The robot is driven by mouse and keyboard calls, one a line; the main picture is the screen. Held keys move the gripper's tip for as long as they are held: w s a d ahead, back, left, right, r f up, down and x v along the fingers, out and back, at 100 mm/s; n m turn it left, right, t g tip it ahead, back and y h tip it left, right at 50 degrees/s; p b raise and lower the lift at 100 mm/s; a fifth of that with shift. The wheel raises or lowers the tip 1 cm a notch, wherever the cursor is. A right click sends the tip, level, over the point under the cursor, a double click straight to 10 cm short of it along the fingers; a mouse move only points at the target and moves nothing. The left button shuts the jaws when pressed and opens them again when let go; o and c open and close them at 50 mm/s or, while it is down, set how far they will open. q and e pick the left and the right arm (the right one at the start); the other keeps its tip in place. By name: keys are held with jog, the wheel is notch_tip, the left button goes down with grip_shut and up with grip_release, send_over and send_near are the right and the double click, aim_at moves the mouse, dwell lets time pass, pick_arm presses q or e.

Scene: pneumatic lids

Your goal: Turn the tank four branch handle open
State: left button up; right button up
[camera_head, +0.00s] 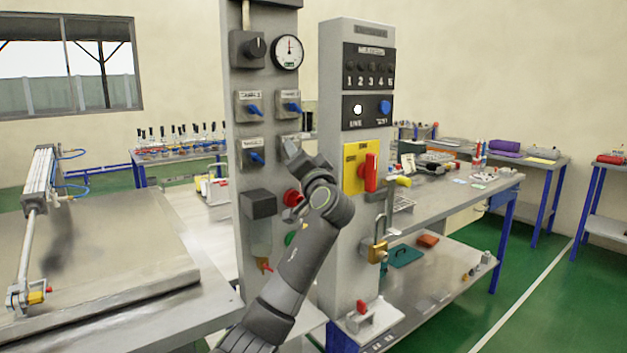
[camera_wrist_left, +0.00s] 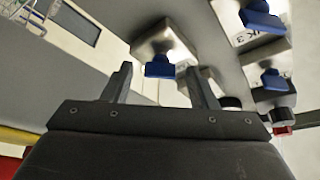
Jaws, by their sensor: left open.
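The tank four branch valve (camera_wrist_left: 165,40) is a pale block with a blue handle (camera_wrist_left: 160,67). In the left wrist view, the handle appears between the tips of my open left gripper (camera_wrist_left: 159,78), nearer the left finger. I cannot tell how much gap remains in depth. In the head view my left gripper (camera_head: 298,153) is at the panel (camera_head: 237,200), covering most of the tank four valve. No contact with the handle is visible. The handle's exact angle is hard to judge. My right gripper is not in view.
Similar blue handles sit close by: upper left (camera_head: 253,110), upper right (camera_head: 293,107) and lower left (camera_head: 257,159). A red button (camera_head: 292,198) lies below my gripper. A grey control column (camera_head: 335,120) with a yellow-backed red switch (camera_head: 370,172) stands to the right.

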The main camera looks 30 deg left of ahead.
pick_arm(q)
jog(key=b+v, duration=0.3)
jog(key=v, duration=1.3)
jog(key=shift+d, duration=0.25)
jog(key=shift+f, duration=0.1)
